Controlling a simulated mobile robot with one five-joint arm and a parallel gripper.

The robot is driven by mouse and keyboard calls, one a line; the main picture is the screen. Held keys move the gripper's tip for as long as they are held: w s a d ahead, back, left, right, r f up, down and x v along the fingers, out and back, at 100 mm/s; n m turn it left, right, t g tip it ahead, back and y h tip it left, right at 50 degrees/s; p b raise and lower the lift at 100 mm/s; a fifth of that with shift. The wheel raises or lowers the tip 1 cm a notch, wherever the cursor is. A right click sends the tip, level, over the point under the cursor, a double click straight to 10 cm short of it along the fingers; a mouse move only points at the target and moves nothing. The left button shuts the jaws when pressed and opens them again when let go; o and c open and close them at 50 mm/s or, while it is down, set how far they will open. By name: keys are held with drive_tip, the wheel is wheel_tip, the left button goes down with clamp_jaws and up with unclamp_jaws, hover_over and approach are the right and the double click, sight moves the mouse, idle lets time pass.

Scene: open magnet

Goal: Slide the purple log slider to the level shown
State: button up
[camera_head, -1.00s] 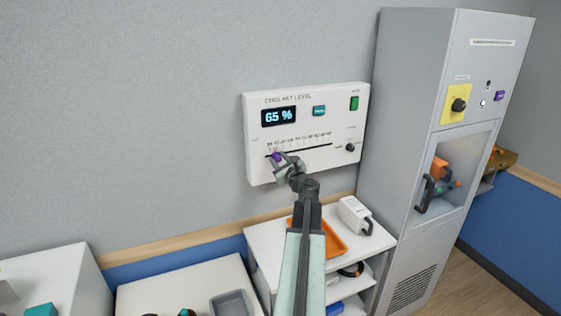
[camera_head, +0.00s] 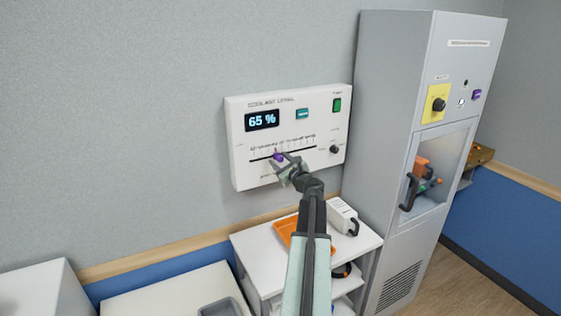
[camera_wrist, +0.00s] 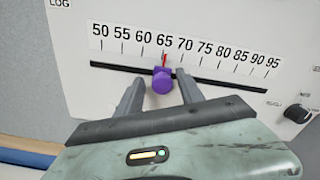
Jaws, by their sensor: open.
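The purple slider knob (camera_head: 278,157) sits on a dark horizontal slot in the white coolant panel (camera_head: 240,175). In the wrist view the knob (camera_wrist: 162,84) stands with its red pointer (camera_wrist: 165,59) at about the 65 mark of the scale. The panel's display (camera_head: 262,120) reads 65 %. My gripper (camera_head: 286,162) is at the slot. In the wrist view my gripper (camera_wrist: 159,78) is open, with one finger on each side of the knob. A gap shows left of the knob; the right finger is close, and contact there is unclear.
A grey cabinet (camera_head: 385,90) stands to the right. Below is a white shelf unit (camera_head: 255,246) with an orange tray (camera_head: 284,232).

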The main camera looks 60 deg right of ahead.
drive_tip(key=v, duration=0.8)
drive_tip(key=shift+d, duration=0.1)
drive_tip(key=w+d+m, duration=0.1)
drive_tip(key=w+m, duration=0.1)
drive_tip(key=m, duration=0.1)
drive_tip(key=w+d+m, duration=0.1)
drive_tip(key=w+m, duration=0.1)
drive_tip(key=m, duration=0.1)
drive_tip(key=w+d+m, duration=0.2)
drive_tip(key=w+m, duration=0.1)
drive_tip(key=shift+w+r, duration=0.1)
drive_tip(key=shift+r, duration=0.15)
clamp_jaws()
idle(1.4)
